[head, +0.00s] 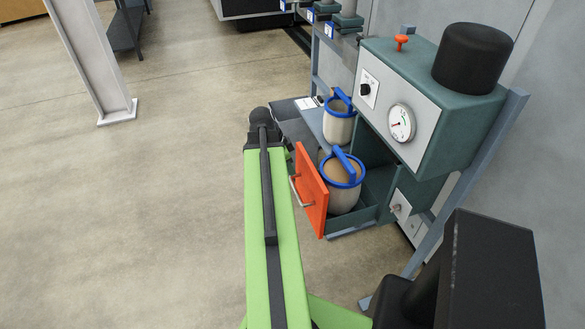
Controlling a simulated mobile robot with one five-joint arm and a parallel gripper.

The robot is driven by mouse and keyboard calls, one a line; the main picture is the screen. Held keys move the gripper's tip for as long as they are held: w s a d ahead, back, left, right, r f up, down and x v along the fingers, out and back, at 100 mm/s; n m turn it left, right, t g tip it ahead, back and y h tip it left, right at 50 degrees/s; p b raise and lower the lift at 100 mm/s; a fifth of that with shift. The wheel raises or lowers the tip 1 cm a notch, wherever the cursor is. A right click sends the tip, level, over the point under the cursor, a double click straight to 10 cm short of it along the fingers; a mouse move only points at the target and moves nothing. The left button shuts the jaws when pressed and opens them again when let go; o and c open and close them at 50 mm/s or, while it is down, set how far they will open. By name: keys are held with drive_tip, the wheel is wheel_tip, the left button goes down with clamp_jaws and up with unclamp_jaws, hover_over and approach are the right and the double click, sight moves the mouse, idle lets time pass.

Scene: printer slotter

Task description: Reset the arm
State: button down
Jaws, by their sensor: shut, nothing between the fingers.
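My green arm (275,230) reaches up through the middle of the head view and ends in a dark joint (262,122). My gripper does not show; it is hidden or out of frame. The arm's end is left of a teal and grey machine (433,95). An orange-fronted drawer (311,190) stands pulled out of it, with a tan pot (345,198) upright inside. The pot has a blue rim and handle.
A second blue-handled pot (338,128) stands behind the drawer. The machine carries a gauge (401,123), a red knob (402,41) and a black cylinder (472,58). A grey post (90,60) stands at upper left. The floor (130,220) at left is clear.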

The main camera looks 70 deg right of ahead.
drive_tip(key=p+v, duration=0.3)
drive_tip(key=v, duration=0.2)
drive_tip(key=w+a+n+t, duration=0.2)
drive_tip(key=w+a+n, duration=0.5)
drive_tip(key=w+a, duration=1.65)
drive_tip(key=w+a+n+y, duration=0.1)
drive_tip(key=w+a+n, duration=0.1)
drive_tip(key=a+n, duration=0.8)
drive_tip(key=w+a+f+n+t+y, duration=0.1)
drive_tip(key=w+a+n, duration=0.2)
drive_tip(key=a+n, duration=0.7)
drive_tip(key=a, duration=0.8)
drive_tip(key=shift+a+f+y, duration=0.2)
drive_tip(key=shift+a+y, duration=0.1)
drive_tip(key=shift+y, duration=0.1)
